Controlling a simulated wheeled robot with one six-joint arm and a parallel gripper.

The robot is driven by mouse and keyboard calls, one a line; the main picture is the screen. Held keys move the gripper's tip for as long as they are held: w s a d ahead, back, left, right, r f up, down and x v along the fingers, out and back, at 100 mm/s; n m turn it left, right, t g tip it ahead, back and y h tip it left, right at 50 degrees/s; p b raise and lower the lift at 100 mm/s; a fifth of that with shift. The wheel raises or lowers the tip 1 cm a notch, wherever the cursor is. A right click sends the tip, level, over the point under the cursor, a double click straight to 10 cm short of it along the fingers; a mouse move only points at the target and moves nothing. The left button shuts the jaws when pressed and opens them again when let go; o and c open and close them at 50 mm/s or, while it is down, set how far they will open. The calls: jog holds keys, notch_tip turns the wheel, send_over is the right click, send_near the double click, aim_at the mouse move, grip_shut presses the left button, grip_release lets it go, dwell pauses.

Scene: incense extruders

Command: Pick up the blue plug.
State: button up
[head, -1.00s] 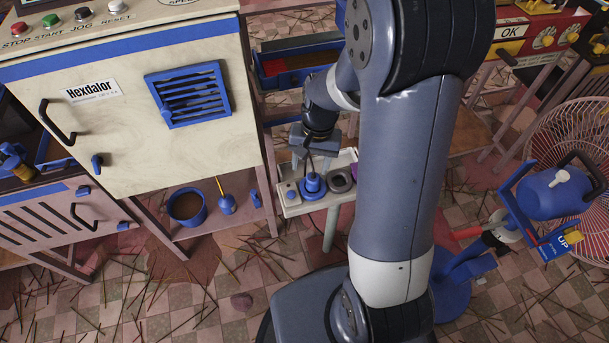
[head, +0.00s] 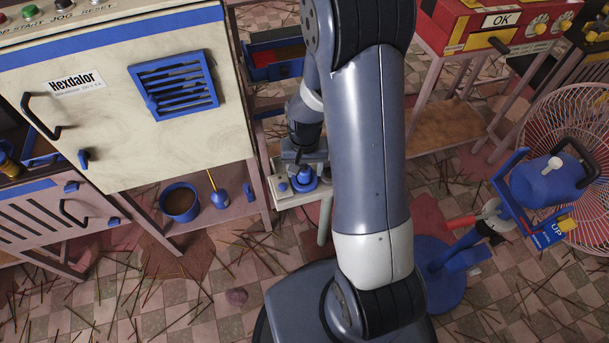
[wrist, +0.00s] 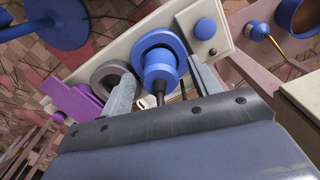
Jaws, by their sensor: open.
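The blue plug (wrist: 160,68) sits in a blue ring (wrist: 178,36) on a small pale stand (wrist: 226,42). A dark stem or cable rises from its near end between my fingers. The plug also shows in the head view (head: 304,177), just below my gripper (head: 303,157). In the wrist view my gripper (wrist: 162,76) is open, with one finger on each side of the plug. I cannot tell whether either finger touches it. My arm hides part of the stand's right side in the head view.
On the stand are a grey ring (wrist: 112,78), a purple piece (wrist: 72,102) and a blue knob (wrist: 205,29). The Hexdalor cabinet (head: 105,130) stands close on the left, with a blue pot (head: 180,202) on its lower shelf. A fan (head: 570,130) stands right.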

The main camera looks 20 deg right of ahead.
jog(key=shift+f, duration=0.5)
jog(key=c, duration=1.1)
jog(key=shift+r, duration=0.1)
